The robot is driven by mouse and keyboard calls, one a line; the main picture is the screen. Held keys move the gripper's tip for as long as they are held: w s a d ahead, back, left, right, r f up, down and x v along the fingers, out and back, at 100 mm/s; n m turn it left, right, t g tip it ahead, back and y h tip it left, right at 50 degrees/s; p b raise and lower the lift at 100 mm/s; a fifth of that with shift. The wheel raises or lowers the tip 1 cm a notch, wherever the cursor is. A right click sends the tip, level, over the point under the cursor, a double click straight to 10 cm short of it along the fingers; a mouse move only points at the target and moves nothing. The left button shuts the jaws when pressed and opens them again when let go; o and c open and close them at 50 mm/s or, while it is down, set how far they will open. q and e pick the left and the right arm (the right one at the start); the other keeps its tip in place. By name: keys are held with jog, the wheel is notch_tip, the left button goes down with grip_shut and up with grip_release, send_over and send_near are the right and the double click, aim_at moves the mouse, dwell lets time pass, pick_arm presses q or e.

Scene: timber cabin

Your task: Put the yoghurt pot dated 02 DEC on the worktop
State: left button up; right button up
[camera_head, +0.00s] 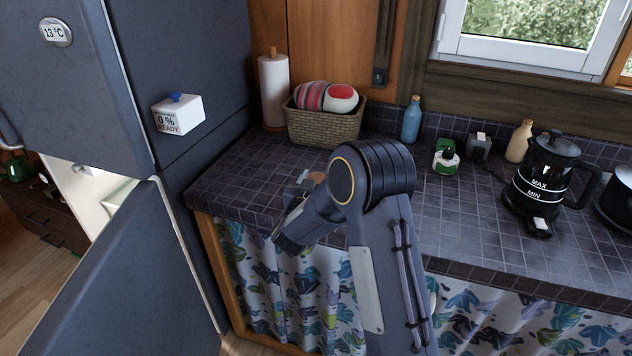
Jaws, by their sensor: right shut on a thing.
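My right arm reaches up from the bottom and bends left over the front left part of the tiled worktop (250,185). My right gripper (302,182) is shut on a small pot-like thing (318,177), just above or at the worktop's surface. My wrist hides most of it, and only a brownish bit shows. I cannot read any date on it, nor tell whether it touches the worktop. My left gripper is out of view.
The fridge's lower door (120,285) stands open at left. A wicker basket (325,127), paper roll (273,90) and blue bottle (411,120) stand at the back. A green-and-white dispenser (446,158) and black kettle (545,180) stand right. Worktop around my gripper is clear.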

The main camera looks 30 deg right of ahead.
jog(key=shift+f, duration=0.4)
jog(key=shift+r, duration=0.1)
jog(key=shift+f, duration=0.25)
jog(key=o, duration=1)
jog(key=shift+o, duration=0.2)
